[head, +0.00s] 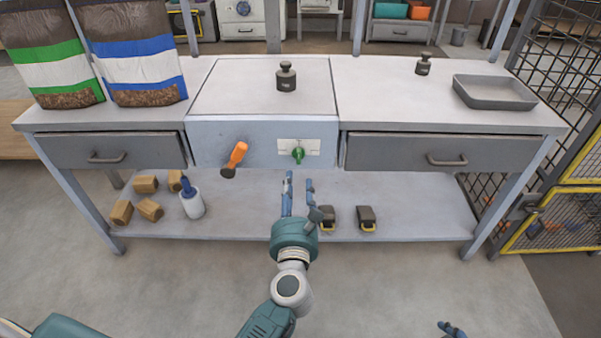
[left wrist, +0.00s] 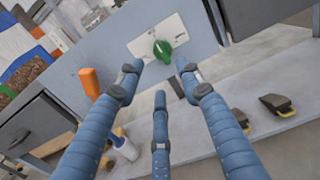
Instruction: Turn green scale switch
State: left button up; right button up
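The green scale switch (head: 298,155) is a small green knob on a white plate (head: 313,147) on the front of the light grey scale unit (head: 215,135). In the left wrist view the green switch (left wrist: 163,51) shows between and beyond the fingertips. My left gripper (head: 299,185) is just below the switch in the head view. Its blue fingers are spread, with nothing between them, and look apart from the switch. It also shows in the left wrist view (left wrist: 159,76). Only a small part of my right gripper (head: 452,329) shows at the bottom edge.
An orange handle (head: 236,155) sticks out left of the switch. Drawers (head: 415,153) flank the unit. A weight (head: 286,77) stands on top, a tray (head: 495,92) at right, pellet bags (head: 140,50) at left. The lower shelf (head: 420,210) holds blocks and a bottle (head: 192,202).

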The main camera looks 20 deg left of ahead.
aim_at(299, 156)
pick_arm(q)
jog(key=x, duration=0.9)
jog(key=shift+w+b, duration=0.2)
jog(key=shift+b, duration=0.25)
pick_arm(e)
jog(key=w+r, duration=0.1)
jog(key=w+a+r+t, duration=0.1)
jog(key=w, duration=0.1)
jog(key=w+r+t, duration=0.1)
jog(key=shift+w+a+y, duration=0.3)
jog(key=shift+w+a, duration=0.05)
jog(key=shift+w, duration=0.05)
pick_arm(q)
jog(key=shift+f, duration=0.1)
jog(key=shift+c, duration=0.2)
grip_shut()
